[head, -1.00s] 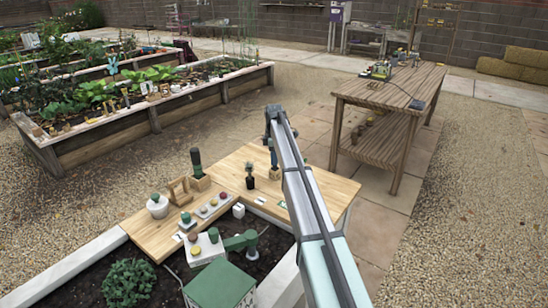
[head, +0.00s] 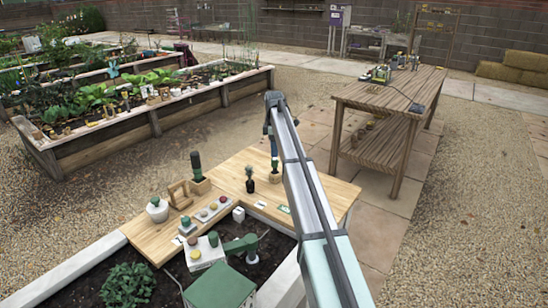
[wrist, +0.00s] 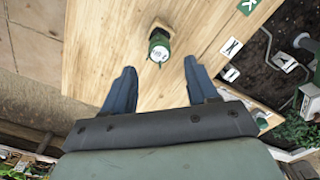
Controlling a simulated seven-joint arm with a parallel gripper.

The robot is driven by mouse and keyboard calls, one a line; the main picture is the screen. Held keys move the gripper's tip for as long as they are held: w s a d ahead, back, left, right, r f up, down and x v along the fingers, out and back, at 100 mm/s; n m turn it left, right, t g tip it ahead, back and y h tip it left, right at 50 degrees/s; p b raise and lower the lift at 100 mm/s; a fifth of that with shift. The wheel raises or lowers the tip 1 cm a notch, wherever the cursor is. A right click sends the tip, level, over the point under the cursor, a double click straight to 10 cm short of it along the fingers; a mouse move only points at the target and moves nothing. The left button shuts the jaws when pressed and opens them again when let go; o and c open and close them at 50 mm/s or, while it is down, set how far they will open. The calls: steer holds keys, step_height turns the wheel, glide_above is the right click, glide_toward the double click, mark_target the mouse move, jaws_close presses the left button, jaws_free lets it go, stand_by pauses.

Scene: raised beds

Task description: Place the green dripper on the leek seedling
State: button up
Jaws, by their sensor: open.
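A green piece with a white, marked top (wrist: 159,50) sits upright on a small wooden block on the planter's board. It also shows in the head view (head: 274,163). I take it for the green dripper, but its marking is too small to read. My gripper (wrist: 160,78) is open and empty, its blue fingers spread to either side and apart from it. In the head view my gripper (head: 273,150) is just above the piece. A small dark potted plant (head: 250,179) stands left of the block. I cannot tell which thing is the leek seedling.
The wooden board (head: 140,232) also bears a white pot with a green top (head: 157,209), a wooden frame (head: 180,195), a dark green-topped piece (head: 197,168) and a tray of coloured knobs (head: 212,208). Dark soil and a green box (head: 219,287) lie in front.

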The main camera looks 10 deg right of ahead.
mark_target(274, 159)
step_height(274, 159, up, 6)
steer(key=shift+f, duration=0.15)
stand_by(0.4)
